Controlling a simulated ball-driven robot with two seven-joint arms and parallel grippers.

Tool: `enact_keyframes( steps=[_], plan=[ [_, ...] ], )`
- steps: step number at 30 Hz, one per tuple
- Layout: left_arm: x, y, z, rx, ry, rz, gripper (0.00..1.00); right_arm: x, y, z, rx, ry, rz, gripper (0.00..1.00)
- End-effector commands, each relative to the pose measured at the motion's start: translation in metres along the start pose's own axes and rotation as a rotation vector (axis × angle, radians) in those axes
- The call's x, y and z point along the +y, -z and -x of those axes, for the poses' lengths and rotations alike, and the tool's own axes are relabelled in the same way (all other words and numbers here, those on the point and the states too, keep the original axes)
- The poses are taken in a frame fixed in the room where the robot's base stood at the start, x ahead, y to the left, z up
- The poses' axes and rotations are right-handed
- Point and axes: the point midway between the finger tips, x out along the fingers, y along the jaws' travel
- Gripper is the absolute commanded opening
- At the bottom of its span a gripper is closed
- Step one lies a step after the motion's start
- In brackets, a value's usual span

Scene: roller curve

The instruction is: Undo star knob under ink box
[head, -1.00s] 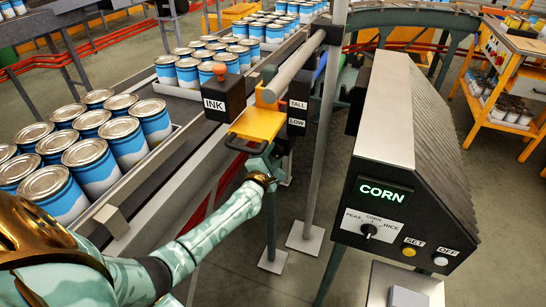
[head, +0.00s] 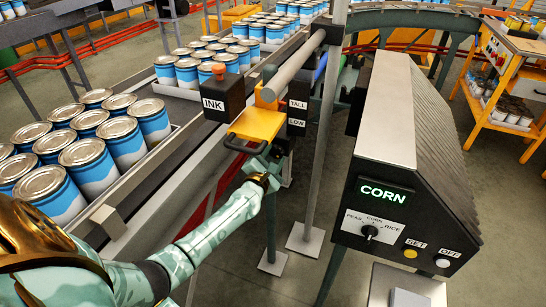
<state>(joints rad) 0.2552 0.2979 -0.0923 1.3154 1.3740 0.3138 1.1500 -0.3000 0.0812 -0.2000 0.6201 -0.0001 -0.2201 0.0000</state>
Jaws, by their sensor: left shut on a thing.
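The ink box (head: 222,100) is black with an INK label and an orange knob on top. It sits beside the conveyor, next to a yellow bracket (head: 258,124) on a post. My left gripper (head: 267,168) is just below the bracket, at the top of a dark green stand. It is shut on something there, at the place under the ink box. The star knob itself is hidden by the gripper, so I cannot make out its shape. My right gripper is not in view.
Blue-and-white cans (head: 85,160) stand in trays on the conveyor at left. A post with TALL and LOW labels (head: 297,113) is right of the bracket. A black control box (head: 400,190) showing CORN stands at right.

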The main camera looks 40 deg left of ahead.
Motion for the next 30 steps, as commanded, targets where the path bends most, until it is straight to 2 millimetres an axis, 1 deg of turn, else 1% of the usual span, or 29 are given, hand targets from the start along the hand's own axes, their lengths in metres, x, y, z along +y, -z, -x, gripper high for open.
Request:
enact_keyframes(
  steps=[1,3,4,6,14,18,20,23,30],
  plan=[
    [0.005,-0.003,-0.002,-0.005,-0.010,0.002,0.19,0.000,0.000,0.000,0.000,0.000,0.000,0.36],
    [0.005,-0.003,-0.003,-0.005,-0.010,0.001,0.19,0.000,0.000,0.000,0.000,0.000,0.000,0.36],
    [0.005,-0.003,-0.003,-0.005,-0.010,0.001,0.47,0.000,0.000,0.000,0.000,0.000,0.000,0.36],
    [0.004,-0.003,-0.002,-0.004,-0.009,0.001,0.64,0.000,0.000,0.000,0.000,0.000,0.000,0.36],
    [0.002,-0.001,-0.001,-0.002,-0.004,0.000,0.64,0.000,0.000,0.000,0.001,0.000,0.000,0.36],
    [0.002,-0.001,0.010,-0.001,-0.002,0.000,0.64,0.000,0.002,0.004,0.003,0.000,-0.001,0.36],
    [0.002,-0.002,0.020,-0.001,-0.002,-0.001,0.64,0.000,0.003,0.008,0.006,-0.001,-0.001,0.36],
    [0.003,-0.002,0.044,-0.001,-0.001,-0.001,0.64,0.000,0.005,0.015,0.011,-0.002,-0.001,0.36],
    [0.002,-0.002,0.110,-0.001,-0.002,-0.001,0.64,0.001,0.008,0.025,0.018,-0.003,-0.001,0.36]
  ],
)
